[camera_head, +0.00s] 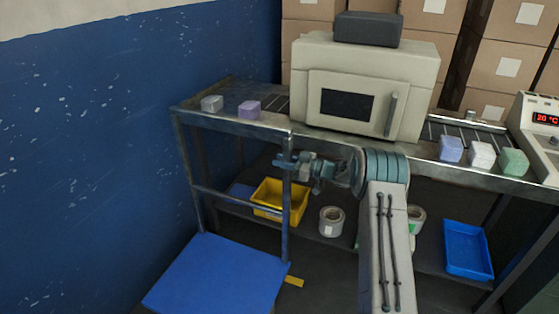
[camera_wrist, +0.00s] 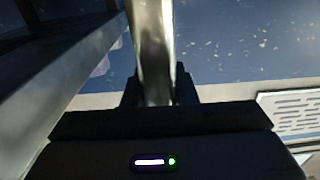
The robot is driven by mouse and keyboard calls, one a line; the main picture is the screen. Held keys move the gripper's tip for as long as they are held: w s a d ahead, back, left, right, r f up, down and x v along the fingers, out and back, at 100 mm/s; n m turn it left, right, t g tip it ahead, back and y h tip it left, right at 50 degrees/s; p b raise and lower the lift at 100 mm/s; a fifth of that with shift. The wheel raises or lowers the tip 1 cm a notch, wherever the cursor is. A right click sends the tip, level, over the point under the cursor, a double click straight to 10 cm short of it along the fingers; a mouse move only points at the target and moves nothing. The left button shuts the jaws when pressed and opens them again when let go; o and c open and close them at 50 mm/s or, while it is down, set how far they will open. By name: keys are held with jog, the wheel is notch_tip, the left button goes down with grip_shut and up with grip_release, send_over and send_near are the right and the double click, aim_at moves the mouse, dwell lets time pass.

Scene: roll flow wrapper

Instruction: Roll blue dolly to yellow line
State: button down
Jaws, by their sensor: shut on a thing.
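The blue dolly (camera_head: 215,276) stands on the floor at the lower left of the head view, with a blue flat deck and an upright metal tube handle behind it. My gripper (camera_head: 291,163) is shut on the right upright post of that handle. In the wrist view the bright metal post (camera_wrist: 152,45) runs between the dark fingers of my gripper (camera_wrist: 158,88). A short piece of the yellow line (camera_head: 293,281) shows on the floor at the deck's right edge; whether it continues under the deck is hidden.
A blue wall (camera_head: 90,150) stands close on the left. Behind the dolly is a metal bench (camera_head: 240,124) with a wrapper machine (camera_head: 370,90) and several small blocks. Its lower shelf holds a yellow bin (camera_head: 268,200), rolls (camera_head: 331,222) and a blue tray (camera_head: 467,250).

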jog(key=shift+w+d+r, duration=0.1)
jog(key=shift+w+r, duration=0.05)
jog(key=shift+r, duration=0.05)
jog(key=c, duration=1.2)
grip_release()
jog(key=shift+w+d+f, duration=0.1)
jog(key=shift+w+f, duration=0.05)
jog(key=shift+o, duration=0.2)
jog(key=v, duration=1.4)
jog(key=shift+p, duration=0.4)
jog(key=shift+a, duration=0.2)
